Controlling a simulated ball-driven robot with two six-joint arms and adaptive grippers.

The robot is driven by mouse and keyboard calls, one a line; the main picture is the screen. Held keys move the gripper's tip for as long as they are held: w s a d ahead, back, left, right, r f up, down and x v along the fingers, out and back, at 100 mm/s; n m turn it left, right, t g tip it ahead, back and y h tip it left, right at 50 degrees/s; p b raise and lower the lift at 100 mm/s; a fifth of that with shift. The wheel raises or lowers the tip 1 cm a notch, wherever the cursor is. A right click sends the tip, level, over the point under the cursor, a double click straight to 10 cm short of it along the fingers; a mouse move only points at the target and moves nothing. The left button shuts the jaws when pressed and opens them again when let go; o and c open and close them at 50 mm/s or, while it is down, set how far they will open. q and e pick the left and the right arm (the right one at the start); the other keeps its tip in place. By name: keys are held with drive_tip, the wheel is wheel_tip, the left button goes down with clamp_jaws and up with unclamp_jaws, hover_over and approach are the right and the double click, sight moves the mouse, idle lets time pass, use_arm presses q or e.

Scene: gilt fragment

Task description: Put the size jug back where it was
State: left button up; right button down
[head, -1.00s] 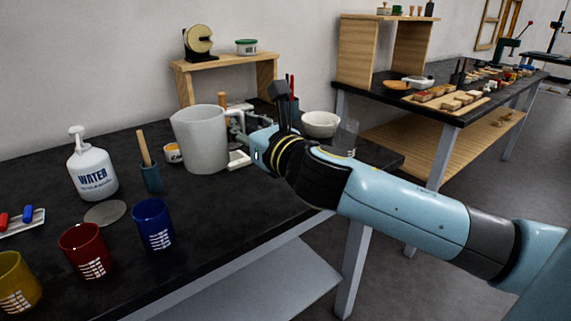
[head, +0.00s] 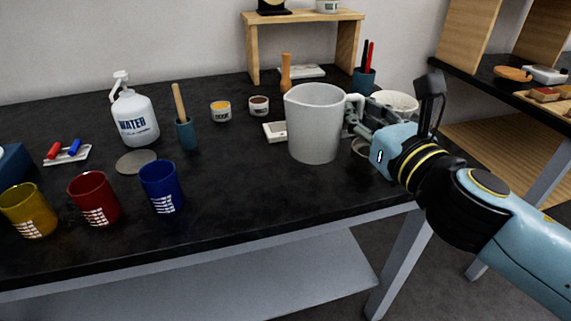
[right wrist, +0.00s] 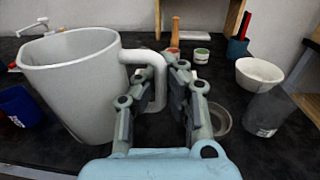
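The size jug (head: 313,125) is a large light-grey jug with a spout and a handle, upright over the right part of the dark table in the head view. It also shows at the left of the right wrist view (right wrist: 80,85). My right gripper (head: 358,118) comes in from the right at the jug's handle. In the right wrist view its fingers (right wrist: 160,92) stand on either side of the handle and appear closed on it. Whether the jug's base touches the table I cannot tell. My left gripper is not in view.
A white bowl (head: 398,101) stands behind my right gripper. A white scale-like box (head: 273,132) lies left of the jug. The blue mug (head: 161,187), red mug (head: 94,199) and yellow mug (head: 27,211) stand front left. Dark table (head: 250,195) is clear in front of the jug.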

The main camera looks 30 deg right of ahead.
drive_tip(key=shift+f, duration=0.2)
drive_tip(key=w+f+b, duration=0.1)
drive_tip(key=w+f, duration=0.1)
drive_tip(key=w, duration=0.1)
drive_tip(key=w+f+b, duration=0.1)
drive_tip(key=w+f, duration=0.1)
drive_tip(key=w, duration=0.2)
drive_tip(key=w+f+b, duration=0.1)
drive_tip(key=w+f, duration=0.2)
drive_tip(key=w, duration=0.1)
drive_tip(key=shift+w+d, duration=0.15)
drive_tip(key=shift+d, duration=0.05)
drive_tip(key=shift+f+b, duration=0.35)
drive_tip(key=shift+f, duration=0.15)
use_arm(q)
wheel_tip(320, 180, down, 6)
drive_tip(key=b, duration=0.2)
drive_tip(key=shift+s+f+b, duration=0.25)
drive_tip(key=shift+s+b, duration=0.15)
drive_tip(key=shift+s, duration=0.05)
use_arm(e)
wheel_tip(320, 180, down, 3)
drive_tip(key=shift+f, duration=0.1)
drive_tip(key=shift+f, duration=0.15)
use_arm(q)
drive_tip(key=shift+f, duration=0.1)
use_arm(e)
drive_tip(key=c, duration=1.5)
unclamp_jaws()
